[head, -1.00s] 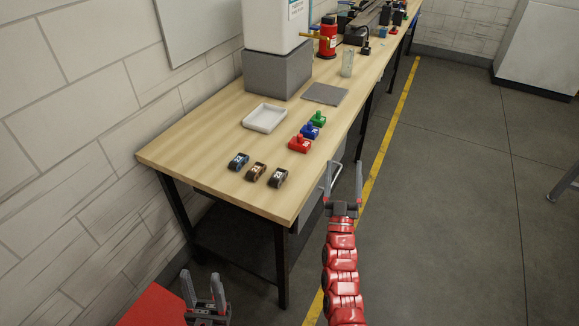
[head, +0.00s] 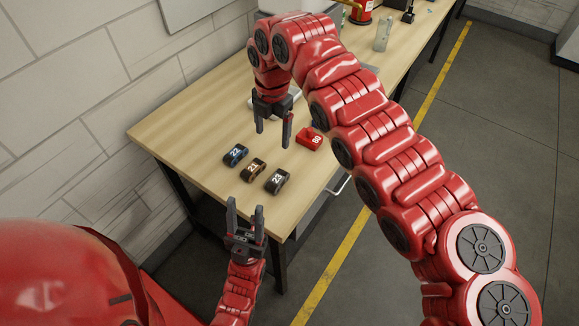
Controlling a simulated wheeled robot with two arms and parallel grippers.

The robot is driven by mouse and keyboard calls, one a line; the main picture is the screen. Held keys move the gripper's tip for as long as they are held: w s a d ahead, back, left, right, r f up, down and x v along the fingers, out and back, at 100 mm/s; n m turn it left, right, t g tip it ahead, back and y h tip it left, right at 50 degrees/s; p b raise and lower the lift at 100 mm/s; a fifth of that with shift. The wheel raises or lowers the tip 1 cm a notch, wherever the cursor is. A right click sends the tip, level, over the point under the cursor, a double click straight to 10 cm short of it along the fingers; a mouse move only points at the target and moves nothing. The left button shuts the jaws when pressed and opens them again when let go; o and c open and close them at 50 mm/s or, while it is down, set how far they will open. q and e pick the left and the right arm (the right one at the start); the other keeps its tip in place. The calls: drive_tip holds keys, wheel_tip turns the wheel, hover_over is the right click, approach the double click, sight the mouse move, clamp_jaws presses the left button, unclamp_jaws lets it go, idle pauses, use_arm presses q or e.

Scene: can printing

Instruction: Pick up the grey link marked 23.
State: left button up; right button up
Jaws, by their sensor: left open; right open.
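The grey link marked 23 (head: 277,180) lies on the wooden table near its front edge, the rightmost of three links in a row. My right gripper (head: 273,138) is open and empty, pointing down above the table, a little behind the grey link in the picture. My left gripper (head: 245,207) is open and empty, pointing up near the table's front edge, below and left of the grey link. Neither gripper touches the link.
The blue link marked 22 (head: 235,155) and the brown link marked 21 (head: 254,169) lie left of the grey one. A red block (head: 309,139) sits behind it. My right arm hides much of the table's middle. The table's left part (head: 185,115) is clear.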

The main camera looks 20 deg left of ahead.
drive_tip(key=d, duration=0.1)
drive_tip(key=p, duration=0.5)
hover_over(277, 178)
drive_tip(key=shift+h, duration=0.4)
drive_tip(key=f, duration=1.1)
drive_tip(key=shift+s+d+f, duration=0.15)
drive_tip(key=shift+s, duration=0.05)
drive_tip(key=shift+f, duration=0.35)
drive_tip(key=f, duration=0.1)
drive_tip(key=f+p, duration=0.2)
drive_tip(key=f, duration=0.1)
drive_tip(key=shift+w+a, duration=0.1)
drive_tip(key=shift+a, duration=0.15)
drive_tip(key=shift+w+d+f, duration=0.1)
drive_tip(key=shift+f, duration=0.25)
clamp_jaws()
